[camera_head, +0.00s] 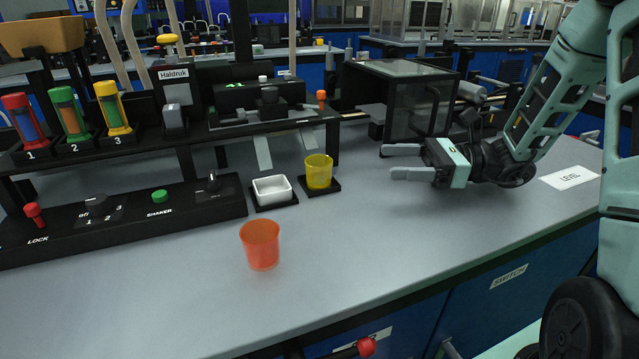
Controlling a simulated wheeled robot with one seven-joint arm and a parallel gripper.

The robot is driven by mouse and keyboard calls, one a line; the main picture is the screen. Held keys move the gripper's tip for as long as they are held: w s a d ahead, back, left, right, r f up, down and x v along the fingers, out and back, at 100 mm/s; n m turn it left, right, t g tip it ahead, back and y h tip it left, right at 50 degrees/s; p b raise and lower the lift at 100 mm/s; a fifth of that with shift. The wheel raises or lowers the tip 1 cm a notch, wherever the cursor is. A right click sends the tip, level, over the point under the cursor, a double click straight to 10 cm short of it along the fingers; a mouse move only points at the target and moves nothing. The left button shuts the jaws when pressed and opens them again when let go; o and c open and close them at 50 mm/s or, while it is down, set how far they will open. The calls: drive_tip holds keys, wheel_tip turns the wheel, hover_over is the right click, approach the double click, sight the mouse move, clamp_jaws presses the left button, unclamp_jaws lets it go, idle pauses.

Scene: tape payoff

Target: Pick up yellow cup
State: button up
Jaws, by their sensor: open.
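The yellow cup (319,171) stands upright on a small black pad (322,190) near the middle of the bench, below the black rack. It looks translucent. My gripper (391,162) is at the right of the cup, held above the bench with its fingers pointing left toward it. The fingers are apart, with nothing between them. A clear gap lies between the fingertips and the cup.
An orange cup (261,246) stands on the bench nearer the front. A white dish (271,190) on a black pad sits just left of the yellow cup. The control panel (120,218) with knobs fills the left. A dark glass-sided box (405,95) stands behind my gripper.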

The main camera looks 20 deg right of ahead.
sight(319, 161)
drive_tip(key=b+x, duration=0.1)
drive_tip(key=x, duration=1.4)
drive_tip(key=shift+f+b, duration=0.1)
drive_tip(key=shift+b, duration=0.2)
drive_tip(key=c, duration=1.1)
